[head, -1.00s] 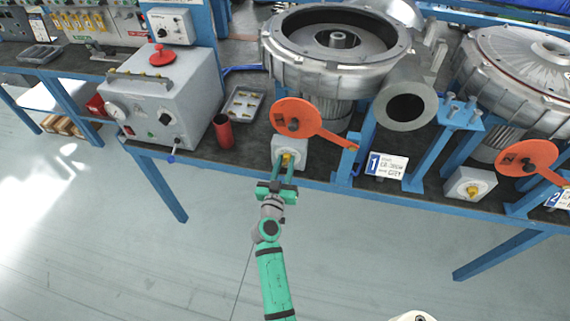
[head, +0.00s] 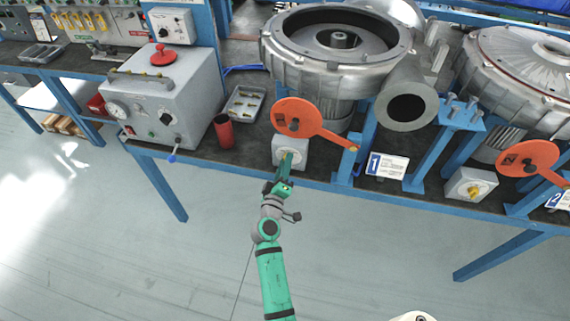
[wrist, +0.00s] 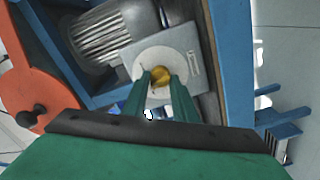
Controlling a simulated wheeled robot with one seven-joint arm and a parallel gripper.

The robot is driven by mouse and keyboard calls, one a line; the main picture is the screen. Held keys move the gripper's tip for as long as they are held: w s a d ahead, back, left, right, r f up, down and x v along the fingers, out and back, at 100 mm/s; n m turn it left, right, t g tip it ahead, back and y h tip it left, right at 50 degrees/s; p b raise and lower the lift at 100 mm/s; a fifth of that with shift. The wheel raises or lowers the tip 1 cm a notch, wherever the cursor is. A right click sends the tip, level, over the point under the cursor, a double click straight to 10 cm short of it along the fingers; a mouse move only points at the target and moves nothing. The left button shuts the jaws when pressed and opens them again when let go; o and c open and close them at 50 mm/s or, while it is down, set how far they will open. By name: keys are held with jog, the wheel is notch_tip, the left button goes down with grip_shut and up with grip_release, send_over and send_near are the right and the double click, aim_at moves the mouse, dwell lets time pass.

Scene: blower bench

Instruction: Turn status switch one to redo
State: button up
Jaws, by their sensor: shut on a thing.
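Status switch one is a small grey box (head: 292,150) with a yellow knob, at the bench's front edge below the first blower, left of the number 1 sign (head: 387,166). In the wrist view its yellow knob (wrist: 160,77) sits on a round pale plate (wrist: 152,97) between the tips of my gripper (wrist: 161,84). My gripper (head: 287,160) is shut on the knob, seen edge-on in the head view, where its fingers hide the knob. Markings on the plate are too small to read.
An orange paddle lever (head: 318,128) stands just above the switch; it also shows at left in the wrist view (wrist: 30,90). A red cup (head: 223,131) stands to the left. A second switch box (head: 470,186) is at the right. The floor before the bench is clear.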

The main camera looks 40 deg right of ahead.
jog(key=n, duration=0.5)
jog(key=shift+a+f+n, duration=0.1)
jog(key=shift+f+n, duration=0.05)
jog(key=shift+n, duration=0.15)
dwell(0.4)
jog(key=o, duration=1)
jog(key=shift+o, duration=0.2)
jog(key=v, duration=1)
jog(key=shift+s+a, duration=0.25)
jog(key=shift+s, duration=0.05)
